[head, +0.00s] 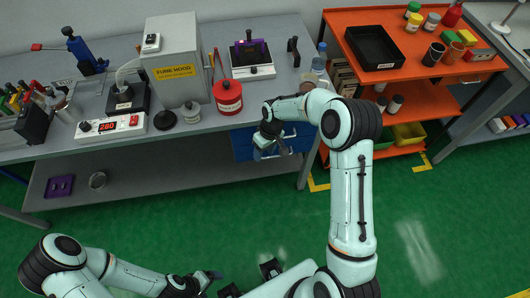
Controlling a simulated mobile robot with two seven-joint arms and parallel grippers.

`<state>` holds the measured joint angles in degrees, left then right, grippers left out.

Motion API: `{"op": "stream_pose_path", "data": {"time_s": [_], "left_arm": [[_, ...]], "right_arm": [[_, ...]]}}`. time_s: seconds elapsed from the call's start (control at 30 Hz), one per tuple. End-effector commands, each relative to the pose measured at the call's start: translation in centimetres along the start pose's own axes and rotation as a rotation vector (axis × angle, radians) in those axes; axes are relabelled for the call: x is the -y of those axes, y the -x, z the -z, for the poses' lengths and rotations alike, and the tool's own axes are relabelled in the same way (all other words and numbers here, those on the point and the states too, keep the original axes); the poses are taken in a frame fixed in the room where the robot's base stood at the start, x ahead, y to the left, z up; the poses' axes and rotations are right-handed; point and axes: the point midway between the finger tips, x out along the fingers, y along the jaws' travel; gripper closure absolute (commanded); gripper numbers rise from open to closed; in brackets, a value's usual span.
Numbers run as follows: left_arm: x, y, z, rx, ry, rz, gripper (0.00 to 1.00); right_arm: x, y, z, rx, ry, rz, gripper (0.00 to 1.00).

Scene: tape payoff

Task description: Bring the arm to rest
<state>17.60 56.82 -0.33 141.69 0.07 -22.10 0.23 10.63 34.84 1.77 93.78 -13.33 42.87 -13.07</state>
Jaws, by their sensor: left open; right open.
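My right arm rises from the bottom middle, bends at a high elbow and reaches back left. Its gripper (270,151) hangs open in front of the grey bench's front edge, before the blue drawers (243,146). Nothing shows between its fingers. My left arm lies low across the bottom left. Its gripper (216,283) is open near the bottom edge, over the green floor, and looks empty. Both grippers are apart from the things on the bench.
The grey bench (215,121) bears a red canister (227,98), a fume hood box (177,72), a display unit (108,127) and a device with a purple part (251,60). An orange cart (344,22) with a black tray (374,47) stands right. Green floor lies open in front.

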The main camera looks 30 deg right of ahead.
Motion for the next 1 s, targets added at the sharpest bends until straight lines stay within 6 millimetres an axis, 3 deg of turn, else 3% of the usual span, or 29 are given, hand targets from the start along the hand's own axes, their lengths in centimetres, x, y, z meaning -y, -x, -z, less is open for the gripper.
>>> {"op": "stream_pose_path", "data": {"time_s": [0.7, 0.77, 0.87, 1.0], "left_arm": [[0.0, 0.1, 0.0, 0.000, 0.000, 0.000, 0.18], [0.0, 0.1, 0.0, 0.000, 0.000, 0.000, 0.18], [0.0, 0.1, 0.0, 0.000, 0.000, 0.000, 0.18], [0.0, 0.1, 0.0, 0.000, 0.000, 0.000, 0.18]], "right_arm": [[0.3, -0.8, -0.4, 0.002, -0.008, 0.008, 0.48], [0.6, -1.9, -0.9, 0.006, -0.018, 0.018, 0.48], [2.0, -5.6, -3.1, 0.017, -0.059, 0.053, 0.48], [5.5, -12.5, -9.2, 0.036, -0.181, 0.118, 0.48]]}}
